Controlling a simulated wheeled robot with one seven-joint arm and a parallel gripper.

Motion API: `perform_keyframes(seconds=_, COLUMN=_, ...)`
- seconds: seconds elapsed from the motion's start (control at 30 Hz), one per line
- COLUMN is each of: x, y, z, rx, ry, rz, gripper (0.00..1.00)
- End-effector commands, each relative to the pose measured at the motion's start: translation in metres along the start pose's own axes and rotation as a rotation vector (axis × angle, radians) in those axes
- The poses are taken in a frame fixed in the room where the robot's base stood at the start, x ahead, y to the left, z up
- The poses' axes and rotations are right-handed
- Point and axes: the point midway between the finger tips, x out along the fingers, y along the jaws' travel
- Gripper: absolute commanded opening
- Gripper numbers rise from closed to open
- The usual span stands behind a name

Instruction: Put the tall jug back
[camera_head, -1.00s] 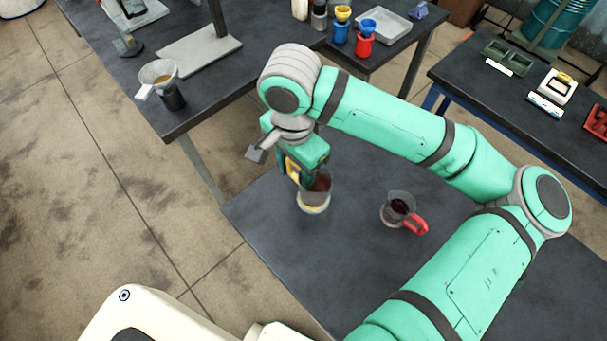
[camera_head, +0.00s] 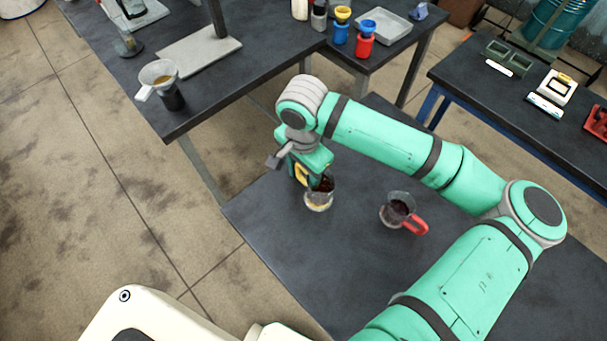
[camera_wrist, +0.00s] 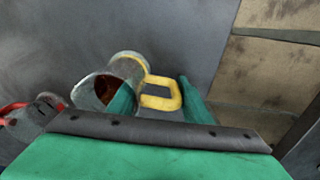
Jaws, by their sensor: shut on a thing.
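The tall jug (camera_head: 319,202) is clear, with dark red-brown liquid inside and a paler amber band near its base. It is over the left part of the near dark table; I cannot tell whether its base touches the top. My gripper (camera_head: 306,178) is shut on its yellow handle. In the wrist view the jug (camera_wrist: 127,66) lies beyond my gripper (camera_wrist: 158,101), its yellow handle (camera_wrist: 160,82) between the fingers. My wrist hides part of the jug in the head view.
A clear jug with a red handle (camera_head: 398,210) and dark liquid stands to the right on the same near table (camera_head: 290,245). The table's left edge is close. A funnel on a dark vessel (camera_head: 165,85) stands on the back-left bench. Table front is clear.

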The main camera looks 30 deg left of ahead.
Motion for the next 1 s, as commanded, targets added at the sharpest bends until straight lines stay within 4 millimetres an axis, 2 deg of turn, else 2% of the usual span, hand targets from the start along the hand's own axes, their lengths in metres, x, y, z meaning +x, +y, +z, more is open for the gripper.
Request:
perform_keyframes(seconds=0.27, x=0.003, y=0.000, z=0.000, rx=0.000, ry=-0.001, rz=0.001, gripper=0.09)
perform_keyframes(seconds=0.3, x=0.003, y=0.000, z=0.000, rx=0.000, ry=-0.001, rz=0.001, gripper=0.47)
perform_keyframes(seconds=0.37, x=0.003, y=0.000, z=0.000, rx=-0.001, ry=0.000, rz=0.001, gripper=0.61)
perform_keyframes(seconds=0.4, x=0.003, y=0.000, z=0.000, rx=0.000, ry=0.000, rz=0.001, gripper=0.63)
perform_keyframes(seconds=0.77, x=-0.001, y=0.000, z=0.000, rx=-0.001, ry=0.001, rz=0.000, gripper=0.63)
perform_keyframes(seconds=0.87, x=-0.011, y=-0.001, z=0.000, rx=-0.001, ry=0.000, rz=-0.001, gripper=0.63)
perform_keyframes(seconds=1.0, x=-0.037, y=-0.001, z=0.000, rx=-0.002, ry=0.002, rz=-0.002, gripper=0.63)
